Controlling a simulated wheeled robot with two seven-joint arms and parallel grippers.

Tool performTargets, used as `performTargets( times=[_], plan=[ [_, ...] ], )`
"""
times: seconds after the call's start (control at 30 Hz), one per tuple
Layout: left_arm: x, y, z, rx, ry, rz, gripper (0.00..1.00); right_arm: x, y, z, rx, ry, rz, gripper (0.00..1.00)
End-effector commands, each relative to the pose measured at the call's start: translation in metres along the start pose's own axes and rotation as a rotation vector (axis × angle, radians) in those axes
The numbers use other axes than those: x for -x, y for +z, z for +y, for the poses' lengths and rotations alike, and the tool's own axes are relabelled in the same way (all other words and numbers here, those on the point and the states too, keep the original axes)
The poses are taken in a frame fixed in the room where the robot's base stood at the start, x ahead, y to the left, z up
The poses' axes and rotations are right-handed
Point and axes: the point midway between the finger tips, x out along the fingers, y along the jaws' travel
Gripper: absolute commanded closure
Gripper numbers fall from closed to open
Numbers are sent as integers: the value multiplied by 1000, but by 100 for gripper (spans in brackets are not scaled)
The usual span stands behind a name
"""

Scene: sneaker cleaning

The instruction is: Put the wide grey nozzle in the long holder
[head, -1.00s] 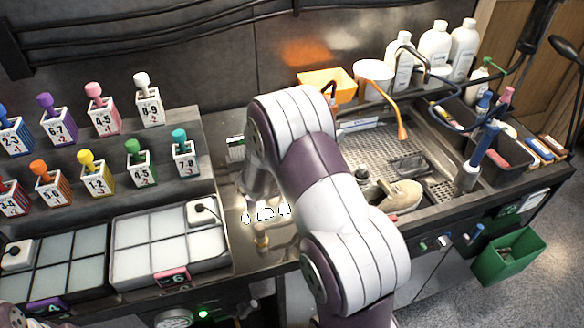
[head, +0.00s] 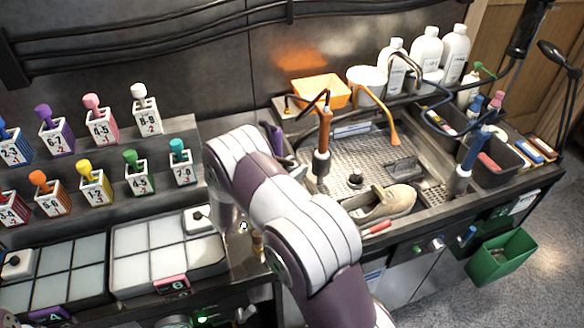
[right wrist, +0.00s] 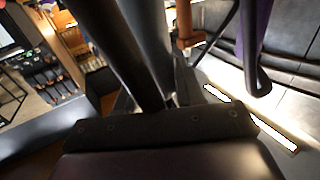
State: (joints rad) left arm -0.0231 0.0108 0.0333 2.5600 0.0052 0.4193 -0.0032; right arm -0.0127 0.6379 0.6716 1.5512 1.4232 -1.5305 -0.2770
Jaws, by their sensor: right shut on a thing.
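My right arm fills the middle of the head view and hides most of its own hand. The right gripper (head: 242,226) is low beside the right end of the white tile tray, mostly behind the arm. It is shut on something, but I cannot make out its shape. In the right wrist view, dark grey bars rise above the gripper's dark palm. I cannot tell which part is finger and which is nozzle. I cannot pick out the long holder with certainty. My left gripper is not in view.
A tile tray (head: 119,270) and numbered boxes (head: 97,187) stand left. Right is a sink with a shoe (head: 386,203), an orange-handled tool (head: 323,135) and a blue-handled tool (head: 473,152). A purple tool (head: 272,138) hangs behind the arm; it shows in the right wrist view (right wrist: 254,45).

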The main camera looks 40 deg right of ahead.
Motion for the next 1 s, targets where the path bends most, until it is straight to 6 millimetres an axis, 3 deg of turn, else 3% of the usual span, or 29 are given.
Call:
performTargets(
  times=[0.03,0.07,0.13,0.47,0.7,0.87,0.93,1.0],
  plan=[
    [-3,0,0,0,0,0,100,0,3,0,0,0,1,100],
    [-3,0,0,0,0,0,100,0,3,0,0,0,0,59],
    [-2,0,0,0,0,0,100,0,2,0,0,0,0,37],
    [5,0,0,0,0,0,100,0,-6,0,0,0,0,37],
    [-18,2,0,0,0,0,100,50,2,-1,0,-6,0,37],
    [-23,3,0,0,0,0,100,71,0,-2,-2,-9,-5,37],
    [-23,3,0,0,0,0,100,73,-1,-11,-18,-62,-46,37],
    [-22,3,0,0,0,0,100,74,-2,-35,-46,-197,-146,37]
  ],
)
